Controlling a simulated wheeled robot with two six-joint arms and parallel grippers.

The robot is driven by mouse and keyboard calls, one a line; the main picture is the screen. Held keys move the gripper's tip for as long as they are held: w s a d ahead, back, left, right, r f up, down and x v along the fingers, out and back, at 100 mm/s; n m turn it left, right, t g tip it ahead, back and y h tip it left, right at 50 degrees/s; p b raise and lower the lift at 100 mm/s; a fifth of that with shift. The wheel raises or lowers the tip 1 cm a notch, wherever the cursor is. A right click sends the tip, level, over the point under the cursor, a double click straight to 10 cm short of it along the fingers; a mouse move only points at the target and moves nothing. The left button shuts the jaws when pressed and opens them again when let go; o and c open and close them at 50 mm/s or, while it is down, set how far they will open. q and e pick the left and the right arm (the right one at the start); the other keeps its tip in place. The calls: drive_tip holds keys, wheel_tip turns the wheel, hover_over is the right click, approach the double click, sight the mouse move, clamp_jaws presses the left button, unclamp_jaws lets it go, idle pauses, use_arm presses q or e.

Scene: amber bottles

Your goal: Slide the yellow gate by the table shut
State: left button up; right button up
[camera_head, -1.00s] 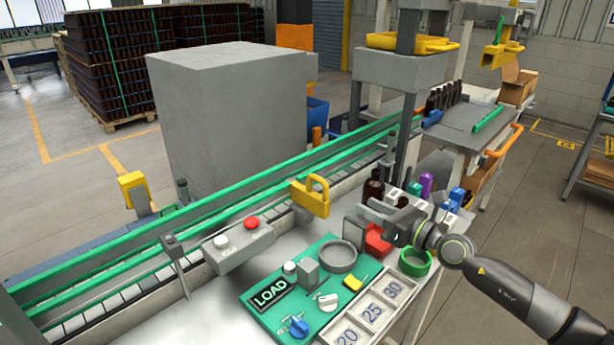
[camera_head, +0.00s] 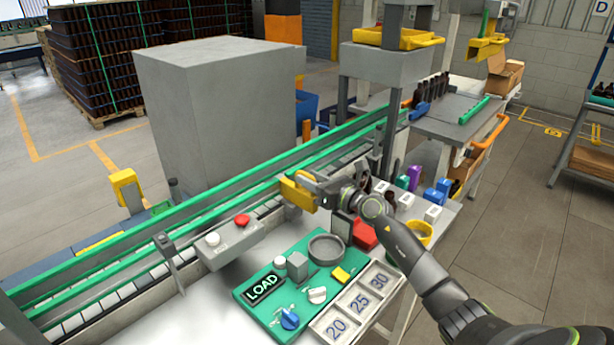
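The yellow gate (camera_head: 298,192) stands at the near side of the green-railed conveyor, left of my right gripper. My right gripper (camera_head: 318,188) is at the gate's right side, its fingers reaching over or against the gate's handle part. They overlap the gate in the picture, so I cannot tell whether they are closed on it. Part of the gate is hidden behind the gripper. My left gripper is not in view.
A button box (camera_head: 227,238) and a green LOAD panel (camera_head: 262,311) lie in front, with a numbered tray (camera_head: 338,327) beside it. A red block (camera_head: 364,236) and a yellow ring (camera_head: 427,233) sit near my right arm. A large grey box (camera_head: 205,120) stands behind the conveyor.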

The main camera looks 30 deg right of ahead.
drive_tip(key=shift+x, duration=0.85)
clamp_jaws()
